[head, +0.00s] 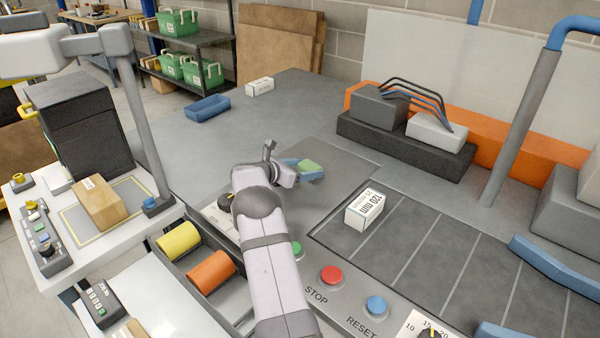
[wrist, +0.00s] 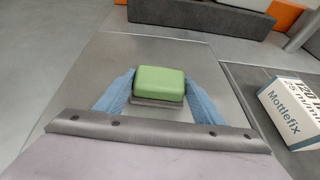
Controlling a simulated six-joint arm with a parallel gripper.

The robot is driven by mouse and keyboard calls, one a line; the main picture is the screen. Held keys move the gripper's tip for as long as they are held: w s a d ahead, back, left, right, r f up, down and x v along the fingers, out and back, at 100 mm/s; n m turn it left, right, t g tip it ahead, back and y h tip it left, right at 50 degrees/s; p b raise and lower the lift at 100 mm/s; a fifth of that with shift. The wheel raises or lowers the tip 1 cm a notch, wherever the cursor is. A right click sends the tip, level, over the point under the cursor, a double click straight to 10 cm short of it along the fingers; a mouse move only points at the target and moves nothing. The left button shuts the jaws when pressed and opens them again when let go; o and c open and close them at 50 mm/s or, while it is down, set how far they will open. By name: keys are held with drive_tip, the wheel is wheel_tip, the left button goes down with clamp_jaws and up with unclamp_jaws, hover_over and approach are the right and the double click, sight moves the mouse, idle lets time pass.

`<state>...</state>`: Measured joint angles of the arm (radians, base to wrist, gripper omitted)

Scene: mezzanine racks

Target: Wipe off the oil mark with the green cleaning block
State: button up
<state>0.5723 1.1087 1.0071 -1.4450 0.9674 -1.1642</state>
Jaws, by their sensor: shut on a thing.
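The green cleaning block (wrist: 160,83) is held between the two blue fingers of my gripper (wrist: 160,95) in the wrist view. A grey layer shows along the block's lower edge. In the head view my gripper (head: 300,172) is over a grey metal plate (head: 338,168), with the green block (head: 309,166) at its tips. I cannot tell whether the block touches the plate. No oil mark can be made out in either view; the block, gripper or arm may cover it.
A white Mottlefix box (head: 364,209) stands on the dark slatted bed to the right; it also shows in the wrist view (wrist: 293,108). STOP (head: 332,275) and RESET (head: 376,305) buttons sit at the front. A blue tray (head: 208,108) and small white box (head: 260,86) lie behind.

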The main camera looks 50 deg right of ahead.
drive_tip(key=shift+s+d+f, duration=0.1)
drive_tip(key=shift+d, duration=0.4)
drive_tip(key=shift+a+r+p, duration=0.1)
drive_tip(key=shift+r+p, duration=2.45)
drive_tip(key=shift+r, duration=1.6)
